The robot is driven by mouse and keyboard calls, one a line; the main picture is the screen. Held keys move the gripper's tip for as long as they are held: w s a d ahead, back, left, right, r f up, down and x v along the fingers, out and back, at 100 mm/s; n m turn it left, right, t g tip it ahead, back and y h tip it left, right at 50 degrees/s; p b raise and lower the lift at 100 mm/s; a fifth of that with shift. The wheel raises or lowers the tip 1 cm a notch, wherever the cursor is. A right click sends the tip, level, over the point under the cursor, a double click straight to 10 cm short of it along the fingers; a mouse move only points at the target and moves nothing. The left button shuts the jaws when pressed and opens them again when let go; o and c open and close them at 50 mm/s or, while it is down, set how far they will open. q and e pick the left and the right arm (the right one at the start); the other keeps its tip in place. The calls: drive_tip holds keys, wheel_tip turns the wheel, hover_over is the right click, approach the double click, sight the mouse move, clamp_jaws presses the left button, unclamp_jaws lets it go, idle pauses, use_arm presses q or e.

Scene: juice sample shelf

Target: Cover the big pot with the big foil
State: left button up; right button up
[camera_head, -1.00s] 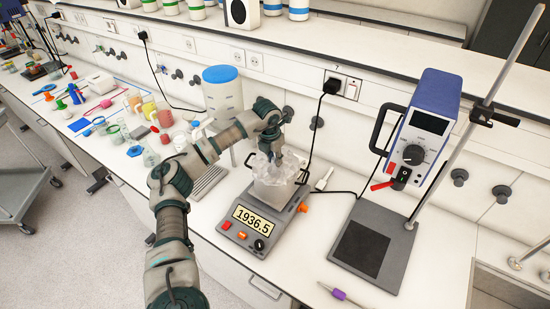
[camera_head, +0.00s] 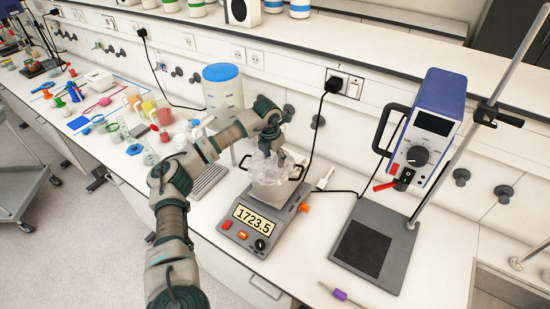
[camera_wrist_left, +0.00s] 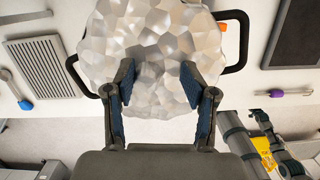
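The big foil (camera_head: 268,166) is a crumpled, silvery sheet lying over the top of the big pot (camera_head: 273,191). The pot stands on the digital scale, with its dark handles showing at the sides. The foil (camera_wrist_left: 155,45) fills the upper middle of the left wrist view and hides the pot's opening. My left gripper (camera_head: 273,152) is directly above the foil, close to it. In the left wrist view my left gripper (camera_wrist_left: 158,75) has its fingers apart, with foil visible between and beyond them. Contact with the foil is unclear.
The scale (camera_head: 250,228) reads 1723.5. A stand with a dark base (camera_head: 365,248) and a blue device (camera_head: 430,125) are to the right. A blue-lidded container (camera_head: 222,92) stands behind my arm. Cups and small labware crowd the left bench. A pipette-like tool (camera_head: 341,295) lies at the front.

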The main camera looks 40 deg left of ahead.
sight(272, 167)
use_arm(q)
drive_tip(key=shift+a+r, duration=0.1)
drive_tip(key=shift+r, duration=0.15)
wheel_tip(272, 167, up, 11)
drive_tip(key=s, duration=0.1)
drive_tip(key=shift+s+d+r, duration=0.15)
drive_tip(key=shift+s+d, duration=0.2)
drive_tip(key=shift+s, duration=0.05)
use_arm(e)
drive_tip(key=shift+a, duration=0.25)
